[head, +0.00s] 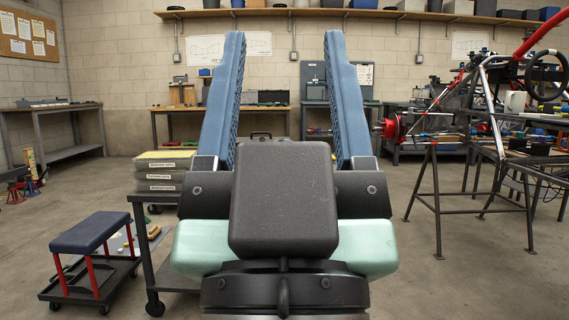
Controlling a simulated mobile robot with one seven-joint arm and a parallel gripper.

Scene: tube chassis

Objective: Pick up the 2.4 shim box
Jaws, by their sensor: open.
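My gripper (285,52) fills the middle of the head view. Its two blue ribbed fingers point up and away from me, wide apart, with nothing between them. I cannot pick out a box marked 2.4. A stack of grey cases (160,182) with white labels sits on a dark cart, left of my gripper; the labels are too small to read. My gripper hides part of the cart and of the bench area.
A padded stool (88,232) on a wheeled base stands at the lower left. The dark cart (150,262) is close on my left. A tube chassis (480,95) on metal stands (435,190) is at the right. Open concrete floor (450,285) lies at the lower right.

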